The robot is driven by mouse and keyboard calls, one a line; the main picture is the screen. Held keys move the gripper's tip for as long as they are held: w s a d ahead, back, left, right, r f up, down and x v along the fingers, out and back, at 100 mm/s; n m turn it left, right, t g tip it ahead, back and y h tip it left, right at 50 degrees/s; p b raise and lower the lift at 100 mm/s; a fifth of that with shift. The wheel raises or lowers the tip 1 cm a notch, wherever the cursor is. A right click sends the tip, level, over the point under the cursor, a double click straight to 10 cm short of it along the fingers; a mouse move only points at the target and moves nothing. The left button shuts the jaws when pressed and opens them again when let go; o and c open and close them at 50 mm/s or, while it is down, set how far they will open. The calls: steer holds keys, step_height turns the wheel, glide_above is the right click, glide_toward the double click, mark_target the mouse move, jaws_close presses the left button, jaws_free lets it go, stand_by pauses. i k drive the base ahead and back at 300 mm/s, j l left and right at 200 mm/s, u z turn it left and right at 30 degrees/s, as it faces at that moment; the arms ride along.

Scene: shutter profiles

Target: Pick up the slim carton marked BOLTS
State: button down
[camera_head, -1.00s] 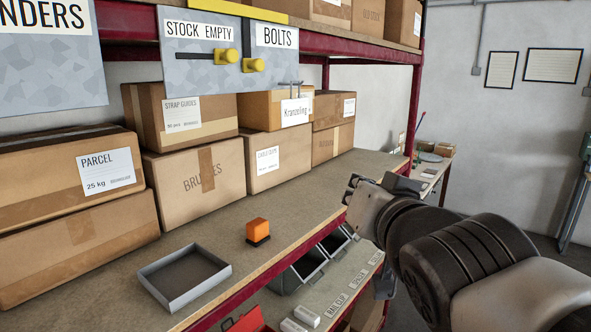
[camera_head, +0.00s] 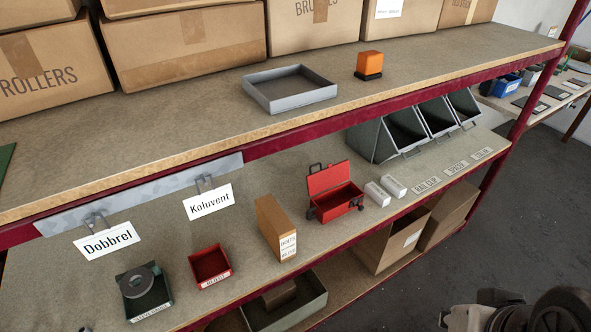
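The slim brown carton marked BOLTS (camera_head: 273,222) stands upright on the lower shelf (camera_head: 240,222), near its front edge. Its narrow end with the white label faces me. It stands between a small red bin (camera_head: 210,266) on its left and an open red toolbox (camera_head: 335,192) on its right, apart from both. My gripper (camera_head: 452,317) is at the bottom right corner, partly cut off by the frame edge. It is well to the right of the carton and in front of the shelf. Its fingers are too unclear to tell whether they are open.
The upper shelf edge (camera_head: 300,133) overhangs the lower shelf behind the carton. Two white boxes (camera_head: 384,190) lie right of the toolbox. A rack post (camera_head: 535,90) stands right. Floor (camera_head: 500,240) at right is clear.

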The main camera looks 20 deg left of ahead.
mark_target(279, 231)
steer(key=u, duration=1.15)
steer(key=i+l+z, duration=0.1)
steer(key=l, duration=0.75)
